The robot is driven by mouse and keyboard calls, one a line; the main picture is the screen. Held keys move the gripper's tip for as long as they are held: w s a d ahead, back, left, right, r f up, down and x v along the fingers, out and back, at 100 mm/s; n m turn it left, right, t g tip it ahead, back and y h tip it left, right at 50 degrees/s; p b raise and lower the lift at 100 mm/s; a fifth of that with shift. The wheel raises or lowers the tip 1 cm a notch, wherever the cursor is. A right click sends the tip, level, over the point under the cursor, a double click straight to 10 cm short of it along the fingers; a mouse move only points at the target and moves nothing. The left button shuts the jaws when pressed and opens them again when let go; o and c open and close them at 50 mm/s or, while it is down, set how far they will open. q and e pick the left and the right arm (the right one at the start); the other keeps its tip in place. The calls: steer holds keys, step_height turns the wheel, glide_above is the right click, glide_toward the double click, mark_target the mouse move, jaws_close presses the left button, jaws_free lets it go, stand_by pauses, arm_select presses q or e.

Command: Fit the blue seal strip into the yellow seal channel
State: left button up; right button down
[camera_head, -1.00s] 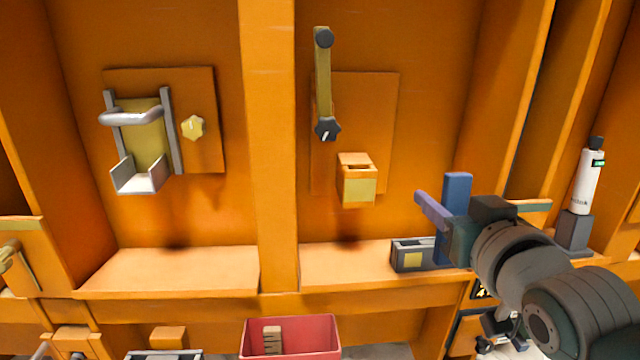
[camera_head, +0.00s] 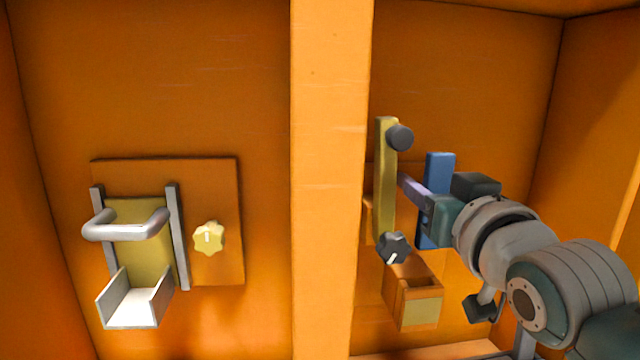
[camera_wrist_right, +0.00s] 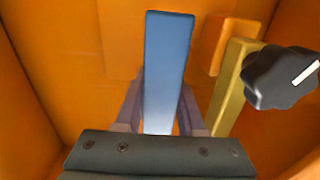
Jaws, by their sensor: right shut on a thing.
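The blue seal strip (camera_head: 438,167) is upright in my right gripper (camera_head: 425,196), whose fingers are shut on it. In the right wrist view the strip (camera_wrist_right: 168,60) rises between the two fingers (camera_wrist_right: 160,108). An orange box with a yellow front (camera_head: 419,312) and an open top, likely the seal channel, is on the right wall panel. The strip is above and slightly right of it in the picture, apart from it. A yellow bar (camera_head: 385,165) with black knobs hangs just left of the strip. My left gripper is out of view.
The black knob (camera_head: 394,247) at the bar's lower end stands close to the strip; the knob also shows in the wrist view (camera_wrist_right: 280,78). An orange post (camera_head: 328,180) separates the bays. The left bay has a metal-handled bracket (camera_head: 128,225) and a yellow knob (camera_head: 208,238).

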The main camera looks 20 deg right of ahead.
steer(key=b, duration=0.3)
glide_above(412, 269)
steer(key=s, duration=0.1)
steer(key=shift+a+f, duration=0.1)
steer(key=shift+f, duration=2.1)
steer(key=shift+f, duration=0.15)
steer(key=shift+w+f+b, duration=0.2)
steer(key=shift+f+b, duration=0.6)
steer(key=shift+f, duration=0.25)
steer(key=shift+w+f+b, duration=0.1)
steer(key=shift+f+b, duration=0.4)
steer(key=shift+f, duration=0.05)
steer(key=shift+w+f+b, duration=0.15)
steer(key=shift+f+b, duration=0.5)
steer(key=shift+f, duration=0.15)
steer(key=shift+w+f+b, duration=0.1)
steer(key=shift+f+b, duration=0.5)
steer(key=shift+f, duration=0.2)
